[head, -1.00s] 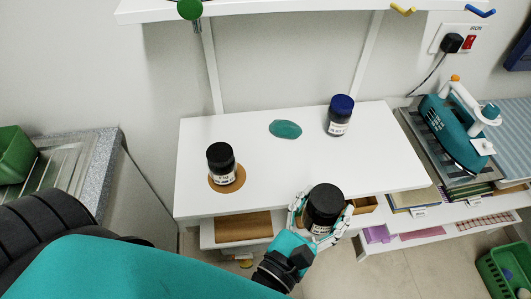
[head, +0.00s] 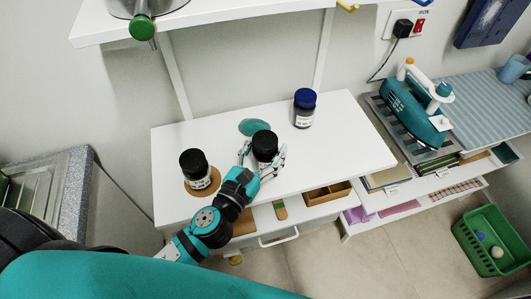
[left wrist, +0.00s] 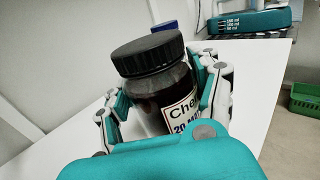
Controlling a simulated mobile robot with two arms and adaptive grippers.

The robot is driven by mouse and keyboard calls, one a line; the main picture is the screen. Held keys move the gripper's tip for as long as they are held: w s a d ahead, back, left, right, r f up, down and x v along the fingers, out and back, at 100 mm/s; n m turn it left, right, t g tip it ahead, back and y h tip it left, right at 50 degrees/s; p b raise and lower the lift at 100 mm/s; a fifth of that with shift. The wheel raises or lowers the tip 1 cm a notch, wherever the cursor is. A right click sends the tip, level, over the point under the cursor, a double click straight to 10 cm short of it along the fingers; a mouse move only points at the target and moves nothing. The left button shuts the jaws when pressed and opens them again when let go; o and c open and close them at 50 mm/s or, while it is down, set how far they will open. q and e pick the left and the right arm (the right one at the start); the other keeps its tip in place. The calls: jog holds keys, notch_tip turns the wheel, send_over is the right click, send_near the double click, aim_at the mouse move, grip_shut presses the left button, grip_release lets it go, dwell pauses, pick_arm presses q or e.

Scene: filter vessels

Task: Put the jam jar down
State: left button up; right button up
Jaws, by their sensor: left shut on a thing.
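The jam jar, dark with a black lid (head: 264,142), is in my left gripper (head: 263,162) over the middle of the white table (head: 330,160). In the left wrist view the jar (left wrist: 155,85) stands nearly upright between the fingers, its white label partly covered. I cannot tell whether its base touches the table. A teal mat (head: 251,126) lies just behind it, partly hidden. A second black-lidded jar (head: 195,167) stands on a round brown mat (head: 203,190) at the left. A blue-lidded jar (head: 304,108) stands at the back right. My right gripper is not in view.
A shelf (head: 230,17) runs above the table's back. A teal iron-like device (head: 416,110) stands on the unit to the right. A drawer with a wooden tray (head: 327,194) shows below the front edge. The table's right part is clear.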

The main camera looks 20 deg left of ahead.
pick_arm(q)
jog(key=shift+f, duration=0.65)
jog(key=shift+f+b, duration=0.2)
jog(key=shift+b, duration=0.1)
jog(key=o, duration=1.6)
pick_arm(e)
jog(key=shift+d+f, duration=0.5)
pick_arm(q)
jog(key=shift+r, duration=0.15)
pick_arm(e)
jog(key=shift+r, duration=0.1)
